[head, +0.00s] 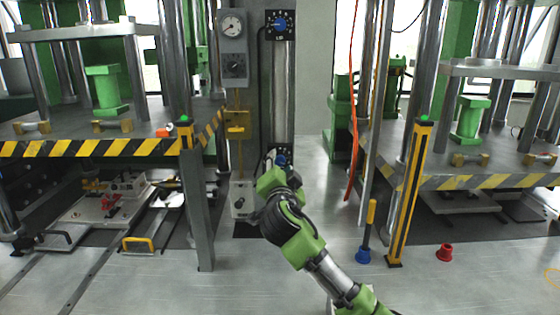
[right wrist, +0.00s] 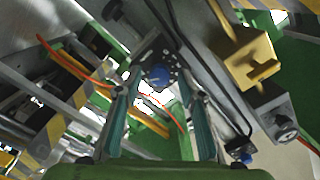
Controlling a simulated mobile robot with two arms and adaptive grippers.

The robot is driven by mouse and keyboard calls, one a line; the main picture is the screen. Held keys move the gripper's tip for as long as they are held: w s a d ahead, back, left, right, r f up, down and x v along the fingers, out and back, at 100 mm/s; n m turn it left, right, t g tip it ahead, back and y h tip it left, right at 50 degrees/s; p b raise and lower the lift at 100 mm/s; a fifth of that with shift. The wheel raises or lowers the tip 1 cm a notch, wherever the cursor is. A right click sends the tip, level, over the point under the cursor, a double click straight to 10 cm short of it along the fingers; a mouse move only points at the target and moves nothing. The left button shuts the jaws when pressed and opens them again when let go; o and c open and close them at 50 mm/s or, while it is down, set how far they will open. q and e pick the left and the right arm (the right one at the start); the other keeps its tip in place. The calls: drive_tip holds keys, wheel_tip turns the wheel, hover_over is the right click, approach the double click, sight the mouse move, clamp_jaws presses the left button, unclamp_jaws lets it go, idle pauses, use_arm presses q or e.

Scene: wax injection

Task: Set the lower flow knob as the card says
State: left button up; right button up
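The lower flow knob (head: 282,160) is blue and sits on a dark plate at the foot of the tall flow column. In the head view my right gripper (head: 272,170) is in front of it and hides much of it. In the right wrist view the blue knob (right wrist: 158,76) shows between the tips of the right gripper's two teal fingers (right wrist: 160,85). The fingers stand apart; I cannot tell whether they touch the knob. The upper blue knob (head: 280,24) is on a dial plate at the column's top. I cannot make out a card. My left gripper is out of view.
A grey gauge box (head: 232,40) and a yellow box (head: 237,124) are left of the column. A white box with a knob (head: 242,201) is below. Striped posts (head: 408,190) and presses flank the place. A blue-footed handle (head: 364,254) and red cup (head: 445,252) stand on the floor.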

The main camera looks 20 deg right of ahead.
drive_tip(key=shift+w+d, duration=0.2)
drive_tip(key=shift+w, duration=0.45)
clamp_jaws()
